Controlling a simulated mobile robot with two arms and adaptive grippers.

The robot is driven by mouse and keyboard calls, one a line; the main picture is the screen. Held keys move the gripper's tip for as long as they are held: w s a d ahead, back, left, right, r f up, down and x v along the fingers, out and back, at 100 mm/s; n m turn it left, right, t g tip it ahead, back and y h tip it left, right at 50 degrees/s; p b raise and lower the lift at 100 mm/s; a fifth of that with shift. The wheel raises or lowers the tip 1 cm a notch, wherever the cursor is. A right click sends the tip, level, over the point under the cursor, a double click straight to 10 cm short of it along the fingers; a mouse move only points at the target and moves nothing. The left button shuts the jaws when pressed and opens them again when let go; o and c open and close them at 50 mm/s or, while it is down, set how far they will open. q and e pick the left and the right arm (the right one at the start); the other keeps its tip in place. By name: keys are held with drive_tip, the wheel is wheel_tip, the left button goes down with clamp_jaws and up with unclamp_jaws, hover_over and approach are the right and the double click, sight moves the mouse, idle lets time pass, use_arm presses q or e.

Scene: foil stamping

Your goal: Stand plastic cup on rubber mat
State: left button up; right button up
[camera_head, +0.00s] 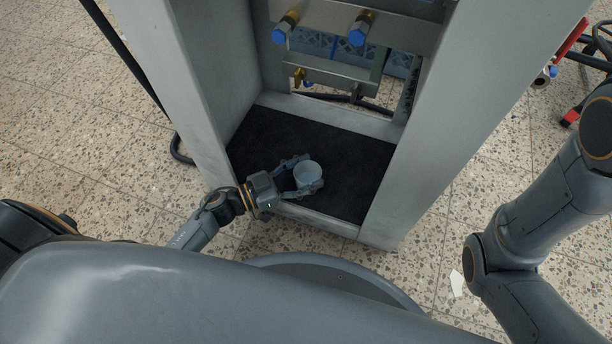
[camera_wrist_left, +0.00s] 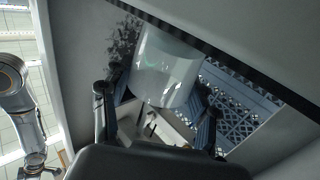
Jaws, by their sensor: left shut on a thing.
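A translucent whitish plastic cup (camera_head: 308,170) is between the fingers of my left gripper (camera_head: 306,175), which is shut on it. The black rubber mat (camera_head: 345,150) covers the floor of the grey cabinet, and the cup is over its front part. The cup looks roughly upright in the head view. I cannot tell whether its base touches the mat. In the left wrist view the cup (camera_wrist_left: 166,65) shows between the two dark fingers of my left gripper (camera_wrist_left: 158,105). My right arm shows at the right of the head view, but its gripper is out of view.
Grey cabinet side walls (camera_head: 218,90) and a low front sill (camera_head: 318,220) bound the mat. Pipes with blue caps (camera_head: 360,28) and a metal bar (camera_head: 335,75) are above the mat's back. The mat is clear beside and behind the cup.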

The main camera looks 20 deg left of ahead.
use_arm(q)
drive_tip(key=shift+r, duration=0.1)
drive_tip(key=shift+f, duration=0.2)
drive_tip(key=o, duration=1)
drive_tip(key=shift+o, duration=0.2)
drive_tip(key=shift+r, duration=0.1)
